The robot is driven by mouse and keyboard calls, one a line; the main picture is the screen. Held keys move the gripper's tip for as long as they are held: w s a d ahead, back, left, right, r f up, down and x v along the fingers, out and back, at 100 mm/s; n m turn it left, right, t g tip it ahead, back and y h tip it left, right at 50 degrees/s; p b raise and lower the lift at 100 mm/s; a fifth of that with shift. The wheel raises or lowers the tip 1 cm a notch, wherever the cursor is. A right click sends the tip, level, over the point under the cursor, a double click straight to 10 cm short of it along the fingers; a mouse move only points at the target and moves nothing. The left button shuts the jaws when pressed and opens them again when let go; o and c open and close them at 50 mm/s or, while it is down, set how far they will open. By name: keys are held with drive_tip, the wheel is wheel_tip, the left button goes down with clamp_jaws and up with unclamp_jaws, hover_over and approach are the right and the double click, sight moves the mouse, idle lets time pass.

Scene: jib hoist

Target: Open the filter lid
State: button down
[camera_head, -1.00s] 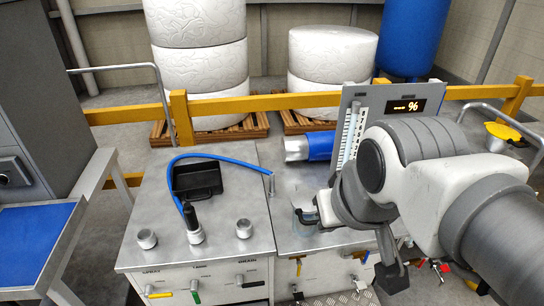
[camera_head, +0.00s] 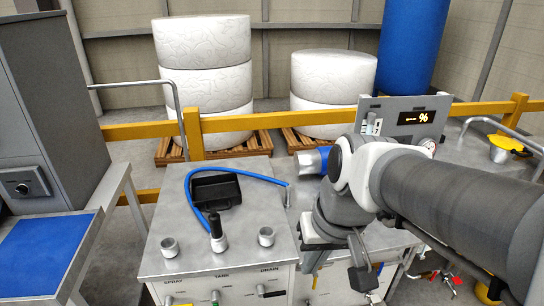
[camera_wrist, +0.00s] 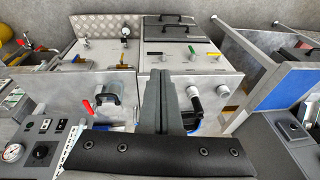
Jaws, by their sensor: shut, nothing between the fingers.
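In the wrist view my gripper (camera_wrist: 160,74) points away from the camera over the steel bench, its two dark fingers together and empty. To its left is a round fitting with a black handle (camera_wrist: 109,93), standing on the bench top; it looks like the filter lid, but I cannot be sure. The fingers are apart from it. In the head view my arm covers that part of the bench, so the fitting and the fingertips cannot be made out there.
A hose nozzle with a black grip (camera_head: 214,228) stands upright on the left bench, with a blue hose (camera_head: 190,196) and a black tray (camera_head: 216,192) behind. A display panel (camera_head: 404,118) rises behind my arm. A yellow rail (camera_head: 228,122) runs across the back. A blue-topped table (camera_head: 42,245) stands left.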

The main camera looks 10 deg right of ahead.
drive_tip(key=w+a+f+m+g+y+b, duration=0.1)
drive_tip(key=w+a+f+m+y+b, duration=0.1)
drive_tip(key=f+m+y+b, duration=0.65)
drive_tip(key=w+a+f+m+g+y+b, duration=0.1)
drive_tip(key=w+a+f+g+y, duration=0.15)
drive_tip(key=f+y, duration=0.7)
drive_tip(key=w+d+f+m+t+h+b, duration=0.45)
drive_tip(key=d+f+m+t+h, duration=0.45)
drive_tip(key=m+t, duration=0.4)
drive_tip(key=w+d+f+m+t+h+b, duration=0.45)
drive_tip(key=d+f+m+t+h, duration=0.45)
drive_tip(key=d+m+t, duration=0.35)
drive_tip(key=w+r, duration=0.9)
drive_tip(key=r, duration=0.2)
drive_tip(key=shift+a+h+b, duration=0.35)
drive_tip(key=shift+h+b, duration=0.05)
drive_tip(key=shift+w, duration=0.1)
